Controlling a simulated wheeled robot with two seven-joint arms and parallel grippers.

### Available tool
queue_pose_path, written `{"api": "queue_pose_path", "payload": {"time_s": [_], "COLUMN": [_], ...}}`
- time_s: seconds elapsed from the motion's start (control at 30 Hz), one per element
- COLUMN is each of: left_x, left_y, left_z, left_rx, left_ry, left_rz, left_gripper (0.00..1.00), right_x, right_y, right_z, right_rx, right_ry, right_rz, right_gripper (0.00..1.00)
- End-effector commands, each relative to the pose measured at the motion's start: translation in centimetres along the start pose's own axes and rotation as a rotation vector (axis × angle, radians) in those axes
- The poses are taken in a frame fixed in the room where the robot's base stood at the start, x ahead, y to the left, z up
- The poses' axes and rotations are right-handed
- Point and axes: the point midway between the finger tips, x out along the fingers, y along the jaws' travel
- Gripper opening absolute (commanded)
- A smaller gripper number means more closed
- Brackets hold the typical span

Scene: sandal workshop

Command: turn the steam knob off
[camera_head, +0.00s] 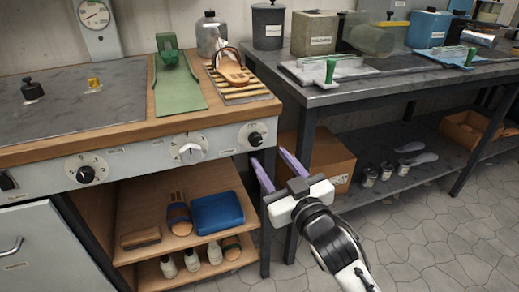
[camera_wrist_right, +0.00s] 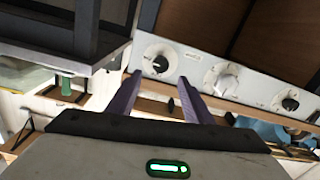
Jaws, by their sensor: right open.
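A grey panel on the bench front carries several round dials. A white knob (camera_head: 188,150) sits mid-panel. A black knob (camera_head: 255,139) is at its right end, and another black knob (camera_head: 86,174) is further left. The labels are too small to read, so I cannot tell which is steam. My right gripper (camera_head: 268,158) is open and empty, its purple fingers just below and right of the right-end knob. In the right wrist view that black knob (camera_wrist_right: 160,62) shows beyond and between the fingertips, apparently apart from them. The white knob (camera_wrist_right: 225,82) shows to its right. My left gripper is out of view.
The bench's wooden edge (camera_head: 130,128) runs above the panel. The tiled floor (camera_head: 430,240) is clear.

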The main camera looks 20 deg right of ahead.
Motion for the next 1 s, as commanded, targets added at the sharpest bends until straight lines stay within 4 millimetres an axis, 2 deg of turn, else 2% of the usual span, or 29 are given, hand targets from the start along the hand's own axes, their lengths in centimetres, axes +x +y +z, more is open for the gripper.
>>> {"api": "queue_pose_path", "payload": {"time_s": [0.2,0.4,0.6,0.83,1.0], "left_x": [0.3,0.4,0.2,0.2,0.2], "left_y": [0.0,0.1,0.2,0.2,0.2], "left_z": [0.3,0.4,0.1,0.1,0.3], "left_rx": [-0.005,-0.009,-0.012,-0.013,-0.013], "left_ry": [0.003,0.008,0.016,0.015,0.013], "left_rz": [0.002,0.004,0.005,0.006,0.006], "left_gripper": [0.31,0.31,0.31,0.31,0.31], "right_x": [4.2,7.1,8.2,8.2,8.2], "right_y": [-0.1,-0.1,-0.1,-0.1,-0.1], "right_z": [0.0,0.1,0.1,0.1,0.1], "right_rx": [-0.001,0.0,0.0,0.0,0.0], "right_ry": [0.001,-0.001,-0.002,-0.002,-0.003], "right_rz": [-0.001,-0.001,-0.002,-0.002,-0.002], "right_gripper": [0.46,0.46,0.46,0.46,0.19]}}
